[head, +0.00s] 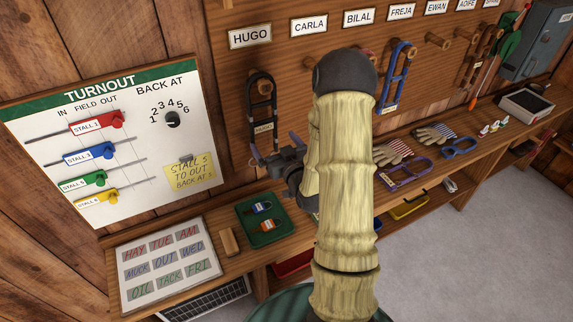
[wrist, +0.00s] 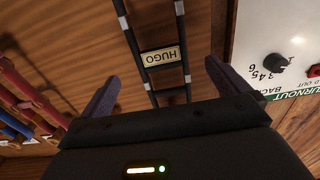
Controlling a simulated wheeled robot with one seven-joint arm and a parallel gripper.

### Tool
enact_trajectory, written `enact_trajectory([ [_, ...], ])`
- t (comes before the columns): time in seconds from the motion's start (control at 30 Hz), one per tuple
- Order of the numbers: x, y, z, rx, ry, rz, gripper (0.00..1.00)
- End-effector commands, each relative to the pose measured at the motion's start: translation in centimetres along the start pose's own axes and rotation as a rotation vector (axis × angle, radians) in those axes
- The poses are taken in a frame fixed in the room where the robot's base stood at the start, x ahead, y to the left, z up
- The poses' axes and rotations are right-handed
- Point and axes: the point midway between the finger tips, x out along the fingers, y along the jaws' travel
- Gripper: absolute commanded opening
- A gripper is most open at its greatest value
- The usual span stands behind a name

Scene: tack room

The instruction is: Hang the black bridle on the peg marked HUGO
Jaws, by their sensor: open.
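The black bridle (head: 274,108) hangs against the wooden board under the HUGO sign (head: 250,36), its top loop at the peg there. Its small HUGO tag (head: 263,127) faces out. My gripper (head: 275,146) is open at the bridle's lower end, with one finger to each side. In the wrist view, the bridle's straps (wrist: 183,45) and the tag (wrist: 160,57) show between the spread fingers (wrist: 162,73), apart from both. My arm hides part of the board to the right of the bridle.
A blue bridle (head: 398,75) hangs further right, with more pegs and name signs beyond. The turnout board (head: 60,145) is on the left wall. Below, the bench carries a green tray (head: 248,228), a wooden block (head: 229,242), a chore board (head: 130,290), gloves and a purple bridle (head: 405,172).

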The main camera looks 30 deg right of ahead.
Motion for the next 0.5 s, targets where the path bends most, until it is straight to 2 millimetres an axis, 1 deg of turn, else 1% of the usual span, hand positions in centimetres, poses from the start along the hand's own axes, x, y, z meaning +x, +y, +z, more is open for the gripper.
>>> enact_trajectory([
  [0.1, -1.6, 0.0, 0.2, 0.000, 0.000, 0.001, 1.00],
  [0.17, -2.2, 0.0, -0.3, 0.001, -0.004, 0.000, 1.00],
  [0.37, -4.3, 0.0, -0.4, 0.002, -0.004, 0.001, 1.00],
  [0.5, -4.7, -0.1, -0.5, 0.001, -0.003, -0.004, 1.00],
])
